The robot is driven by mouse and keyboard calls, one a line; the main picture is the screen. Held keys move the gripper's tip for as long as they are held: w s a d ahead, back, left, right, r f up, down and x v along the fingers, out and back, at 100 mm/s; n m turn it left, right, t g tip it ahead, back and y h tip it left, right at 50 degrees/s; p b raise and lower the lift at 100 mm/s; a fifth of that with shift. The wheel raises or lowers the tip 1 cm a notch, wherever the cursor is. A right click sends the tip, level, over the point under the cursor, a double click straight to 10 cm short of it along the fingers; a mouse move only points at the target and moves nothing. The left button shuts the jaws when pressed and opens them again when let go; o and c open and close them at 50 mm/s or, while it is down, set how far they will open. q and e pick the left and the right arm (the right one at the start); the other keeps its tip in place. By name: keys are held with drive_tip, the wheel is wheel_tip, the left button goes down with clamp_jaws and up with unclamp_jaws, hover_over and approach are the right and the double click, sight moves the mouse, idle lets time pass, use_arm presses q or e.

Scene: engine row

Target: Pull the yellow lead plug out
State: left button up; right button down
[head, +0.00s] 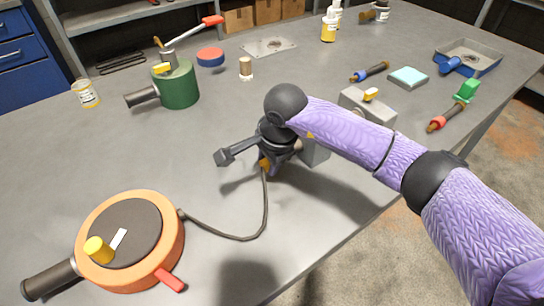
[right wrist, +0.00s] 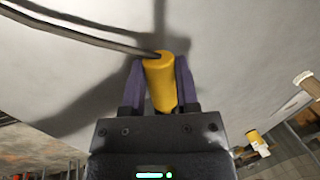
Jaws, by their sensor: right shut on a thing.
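The yellow plug (right wrist: 160,82) lies between the two purple fingers of my right gripper (right wrist: 160,85), which is shut on it. A dark lead (right wrist: 95,32) meets the plug's far end. In the head view my right gripper (head: 268,162) is low over the table's middle, mostly hidden by its own wrist. A bit of the plug (head: 264,163) shows there. The lead (head: 265,205) curves from it to an orange round unit (head: 172,225). A grey block (head: 316,152) shows just right of the gripper, partly hidden. I cannot tell whether it touches the plug. My left gripper is not in view.
A green round unit (head: 180,88) stands at the back left. A grey box with a yellow knob (head: 360,107) is partly behind my right arm. A blue tray (head: 468,58) is at the far right. The table between the orange unit and my gripper is clear except for the lead.

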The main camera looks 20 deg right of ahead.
drive_tip(key=shift+s+a, duration=0.15)
drive_tip(key=shift+a, duration=0.3)
drive_tip(key=shift+s+a, duration=0.15)
drive_tip(key=shift+a, duration=0.3)
drive_tip(key=shift+s+a, duration=0.1)
drive_tip(key=shift+a, duration=0.15)
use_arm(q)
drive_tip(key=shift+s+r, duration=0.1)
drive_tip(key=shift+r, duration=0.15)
use_arm(e)
drive_tip(key=shift+s+a, duration=0.15)
drive_tip(key=shift+a, duration=0.1)
drive_tip(key=shift+a, duration=0.15)
drive_tip(key=shift+s+a+p, duration=0.3)
drive_tip(key=shift+a+p, duration=0.05)
drive_tip(key=shift+a, duration=0.5)
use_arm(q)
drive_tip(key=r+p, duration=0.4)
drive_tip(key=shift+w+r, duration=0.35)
use_arm(e)
wheel_tip(320, 180, up, 7)
